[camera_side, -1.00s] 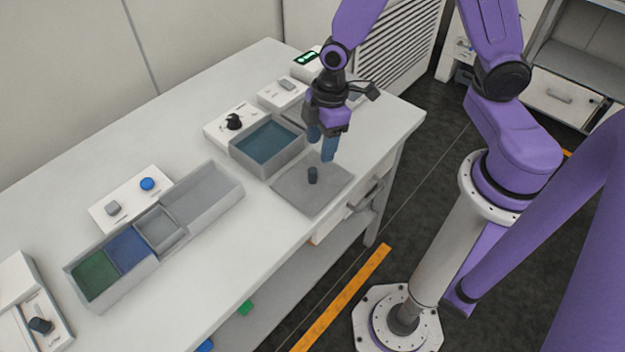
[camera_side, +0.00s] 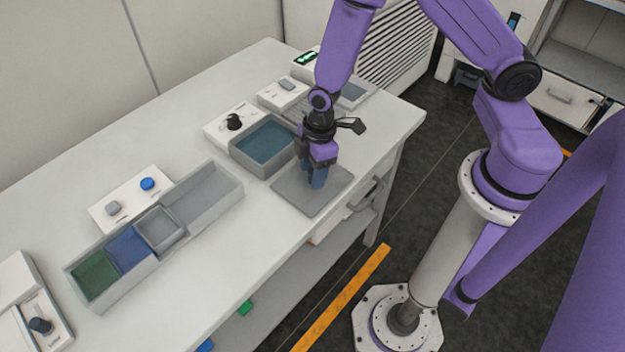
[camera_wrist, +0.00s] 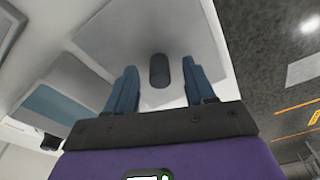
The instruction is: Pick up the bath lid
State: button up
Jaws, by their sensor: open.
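The bath lid (camera_side: 300,197) is a flat grey square plate lying on the table, in front of the water bath (camera_side: 265,144). In the wrist view the lid (camera_wrist: 110,35) lies ahead of the fingers, with its dark knob (camera_wrist: 159,71) standing up from it. My gripper (camera_side: 318,178) is low over the lid, pointing down. In the wrist view my gripper (camera_wrist: 161,85) is open, with one blue finger on each side of the knob and a gap on both sides. The fingers hide the knob in the side view.
A long grey tray (camera_side: 205,190) with green, blue and grey sections lies to the left. White control boxes with a black knob (camera_side: 233,122) and a blue button (camera_side: 147,184) stand along the back. The table's front edge is close to the lid.

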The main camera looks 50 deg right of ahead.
jog(key=shift+f, duration=0.2)
grip_shut()
jog(key=shift+r, duration=0.15)
jog(key=shift+r, duration=0.45)
notch_tip(320, 180, up, 2)
jog(key=s+d+r, duration=0.2)
jog(key=s+r, duration=0.3)
jog(key=s, duration=0.1)
jog(key=s+d+r, duration=0.2)
jog(key=s+r, duration=0.2)
jog(key=s, duration=0.3)
jog(key=shift+d+r, duration=0.25)
jog(key=shift+r, duration=0.15)
